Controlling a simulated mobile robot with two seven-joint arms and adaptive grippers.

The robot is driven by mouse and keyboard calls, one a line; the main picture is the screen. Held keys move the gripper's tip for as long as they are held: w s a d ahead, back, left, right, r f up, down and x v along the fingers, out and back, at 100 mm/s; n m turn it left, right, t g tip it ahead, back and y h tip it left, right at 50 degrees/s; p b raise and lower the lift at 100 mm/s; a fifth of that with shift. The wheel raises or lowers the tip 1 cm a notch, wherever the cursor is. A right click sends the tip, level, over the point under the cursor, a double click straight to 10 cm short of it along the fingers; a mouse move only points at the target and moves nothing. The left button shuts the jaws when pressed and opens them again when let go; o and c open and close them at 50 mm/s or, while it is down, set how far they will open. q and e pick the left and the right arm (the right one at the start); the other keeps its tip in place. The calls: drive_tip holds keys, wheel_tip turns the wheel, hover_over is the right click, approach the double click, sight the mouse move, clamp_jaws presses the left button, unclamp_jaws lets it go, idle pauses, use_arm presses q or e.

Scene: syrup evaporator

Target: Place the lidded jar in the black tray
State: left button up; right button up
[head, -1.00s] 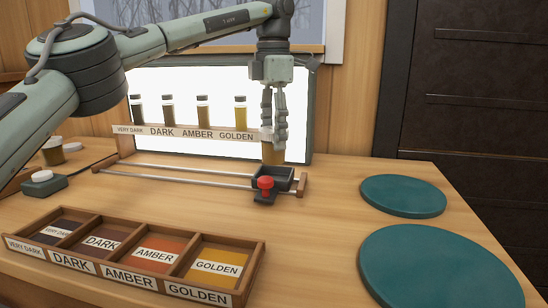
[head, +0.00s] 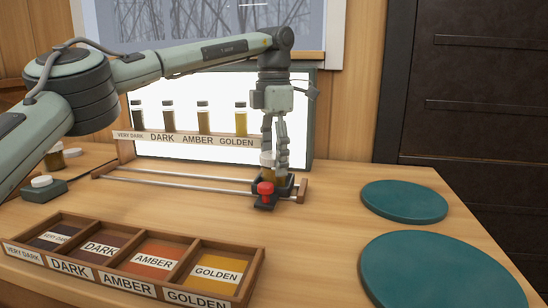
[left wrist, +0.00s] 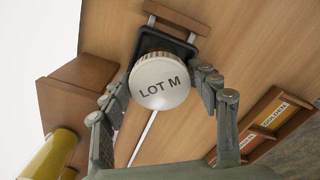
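The lidded jar (head: 267,159) has a white lid and an amber body. In the left wrist view its lid (left wrist: 160,82) reads LOT M. My left gripper (head: 275,161) points down with its fingers shut around the jar near the lid; they also show on either side of it in the left wrist view (left wrist: 163,84). The small black tray (head: 286,187) is directly under the jar, on the rails. The jar's base is low at the tray, partly hidden by the red knob, so I cannot tell whether it touches the floor. The tray's rim (left wrist: 173,43) shows behind the lid. My right gripper is out of view.
The red knob (head: 265,189) is at the tray's front. A lit panel with several sample vials (head: 203,119) stands behind. A labelled divided box (head: 135,262) is in front. Two teal discs (head: 404,201) lie at right. Another white-lidded jar (head: 54,159) stands at left.

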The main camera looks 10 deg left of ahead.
sight(274, 155)
use_arm(q)
wheel_tip(274, 155, up, 5)
drive_tip(key=shift+p, duration=0.35)
wheel_tip(274, 155, up, 7)
drive_tip(key=p, duration=0.1)
drive_tip(key=shift+r, duration=0.15)
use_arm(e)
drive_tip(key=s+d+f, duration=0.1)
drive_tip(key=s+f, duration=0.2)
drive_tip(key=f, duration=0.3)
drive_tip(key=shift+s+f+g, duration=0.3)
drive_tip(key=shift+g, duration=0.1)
